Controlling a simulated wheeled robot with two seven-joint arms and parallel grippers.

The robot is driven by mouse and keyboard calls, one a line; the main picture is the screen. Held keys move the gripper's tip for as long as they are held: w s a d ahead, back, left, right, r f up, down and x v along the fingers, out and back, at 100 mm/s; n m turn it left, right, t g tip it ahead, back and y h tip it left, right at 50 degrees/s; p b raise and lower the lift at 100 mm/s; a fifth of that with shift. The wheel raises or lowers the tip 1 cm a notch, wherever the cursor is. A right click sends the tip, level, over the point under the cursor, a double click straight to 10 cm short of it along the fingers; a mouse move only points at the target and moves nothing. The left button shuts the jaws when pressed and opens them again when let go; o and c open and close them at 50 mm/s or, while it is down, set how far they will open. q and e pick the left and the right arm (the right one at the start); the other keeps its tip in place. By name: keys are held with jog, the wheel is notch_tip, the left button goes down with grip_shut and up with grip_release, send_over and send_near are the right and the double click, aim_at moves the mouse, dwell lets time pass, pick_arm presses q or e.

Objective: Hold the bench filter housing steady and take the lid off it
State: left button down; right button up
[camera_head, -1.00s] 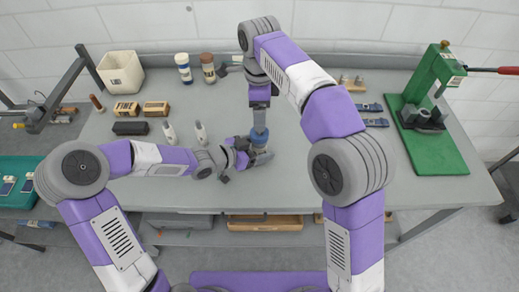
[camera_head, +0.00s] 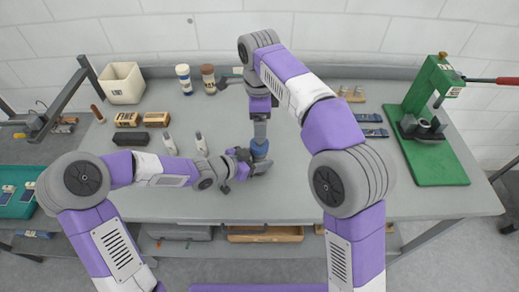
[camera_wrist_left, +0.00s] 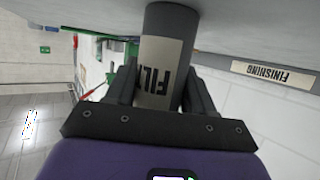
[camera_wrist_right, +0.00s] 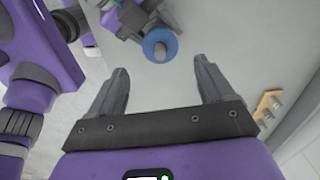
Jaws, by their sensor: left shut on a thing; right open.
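The filter housing is a dark grey cylinder with a pale label (camera_wrist_left: 160,68), seen close in the left wrist view. My left gripper (camera_head: 248,163) is shut on its side, with one finger on each side of the label. The lid is a blue round cap (camera_head: 260,149) on top of the housing. In the right wrist view the lid shows as a blue ring with a grey centre (camera_wrist_right: 160,44). My right gripper (camera_wrist_right: 160,72) is open and empty, pointing down above the lid, which lies beyond its fingertips. The housing's lower part is mostly hidden in the head view.
Two white bottles (camera_head: 200,143) stand left of the housing, behind my left arm. Labelled blocks (camera_head: 157,119), a cream bin (camera_head: 122,82) and two jars (camera_head: 184,78) are further back. A green press (camera_head: 432,140) stands at right.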

jog(key=n, duration=0.4)
jog(key=shift+f+n, duration=0.2)
jog(key=shift+n, duration=0.1)
jog(key=n, duration=0.3)
jog(key=shift+r+n, duration=0.1)
jog(key=shift+n, duration=0.3)
send_over(259, 158)
jog(key=w, duration=0.2)
jog(key=shift+w+f, duration=0.15)
jog(key=shift+f, duration=3.75)
jog(key=c, duration=1)
jog(key=n, duration=0.7)
jog(key=shift+c, duration=0.3)
jog(key=o, duration=1.2)
jog(key=shift+c, duration=0.2)
jog(key=shift+r, duration=0.1)
